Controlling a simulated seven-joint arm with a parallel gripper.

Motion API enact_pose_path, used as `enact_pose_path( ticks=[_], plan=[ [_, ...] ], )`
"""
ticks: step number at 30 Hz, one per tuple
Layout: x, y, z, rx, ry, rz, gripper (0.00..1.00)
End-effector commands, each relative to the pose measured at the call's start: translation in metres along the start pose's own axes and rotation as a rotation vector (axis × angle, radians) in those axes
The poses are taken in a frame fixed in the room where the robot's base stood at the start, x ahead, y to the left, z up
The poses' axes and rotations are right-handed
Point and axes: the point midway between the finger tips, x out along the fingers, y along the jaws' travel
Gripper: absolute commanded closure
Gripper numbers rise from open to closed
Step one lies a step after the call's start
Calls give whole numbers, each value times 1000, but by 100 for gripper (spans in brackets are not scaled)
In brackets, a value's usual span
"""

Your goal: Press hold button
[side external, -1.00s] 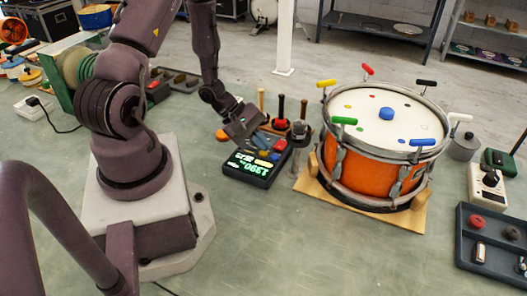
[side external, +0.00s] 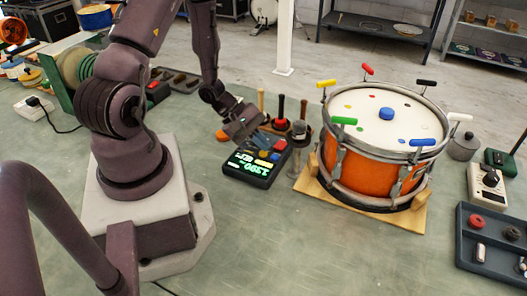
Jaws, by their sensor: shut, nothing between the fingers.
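A dark box with a lit green display (side external: 243,164) and several coloured buttons lies on the bench, left of the drum. A yellow button (side external: 263,154), a red button (side external: 280,145) and a blue button (side external: 275,157) show on its top. Which one is the hold button I cannot read at this size. My gripper (side external: 258,139) is shut and empty, pointing down at the far part of the box. It hides part of the box top, and I cannot tell whether its tips touch a button.
An orange drum (side external: 372,158) with coloured tuning handles stands on a wooden base (side external: 405,221) to the right. Upright tools with handles (side external: 280,107) stand in a holder just behind my gripper. The bench in front of the box is clear.

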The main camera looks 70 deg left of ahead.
Motion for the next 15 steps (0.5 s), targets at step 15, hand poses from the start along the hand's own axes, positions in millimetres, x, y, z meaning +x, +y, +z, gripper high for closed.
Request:
enact_pose_path(
  ticks=[15],
  plan=[
    [5, -4, -4, -1, -1, -1, 100]
  ],
)
